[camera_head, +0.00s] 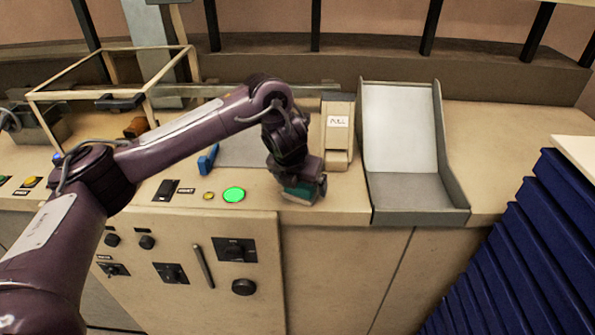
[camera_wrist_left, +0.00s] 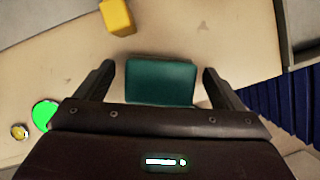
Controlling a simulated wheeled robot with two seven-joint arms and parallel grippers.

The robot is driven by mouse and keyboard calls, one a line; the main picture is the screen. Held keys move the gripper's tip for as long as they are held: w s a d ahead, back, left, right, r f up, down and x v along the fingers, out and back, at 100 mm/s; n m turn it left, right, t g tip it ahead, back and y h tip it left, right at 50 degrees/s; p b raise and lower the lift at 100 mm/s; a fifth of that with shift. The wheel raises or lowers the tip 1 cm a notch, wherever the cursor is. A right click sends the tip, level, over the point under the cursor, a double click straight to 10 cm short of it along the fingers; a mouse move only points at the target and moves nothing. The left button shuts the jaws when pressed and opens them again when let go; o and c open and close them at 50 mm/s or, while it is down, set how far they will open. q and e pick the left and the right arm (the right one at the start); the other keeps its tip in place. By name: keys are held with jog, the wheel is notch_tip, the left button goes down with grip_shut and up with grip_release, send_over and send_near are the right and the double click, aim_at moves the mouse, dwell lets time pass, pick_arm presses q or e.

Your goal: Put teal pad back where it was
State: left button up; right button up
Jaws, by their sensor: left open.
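The teal pad (camera_wrist_left: 160,82) lies on the beige console top between the two open fingers of my left gripper (camera_wrist_left: 158,78) in the left wrist view. A gap shows on each side of it, so the fingers do not grip it. In the head view the teal pad (camera_head: 299,193) shows partly, under my left gripper (camera_head: 302,190) near the console's front edge. The gripper hides the rest of it. My right gripper is in neither view.
A green lit button (camera_head: 234,194) and a small yellow button (camera_head: 208,195) are left of the pad. A blue object (camera_head: 208,159) stands behind them. A beige box with a label (camera_head: 338,140) and a grey tray (camera_head: 418,195) are to the right. Blue stacked panels (camera_head: 530,240) stand far right.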

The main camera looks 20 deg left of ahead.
pick_arm(q)
jog(key=p+v, duration=0.2)
jog(key=v, duration=0.9)
jog(key=shift+s+r, duration=0.2)
jog(key=shift+r, duration=0.15)
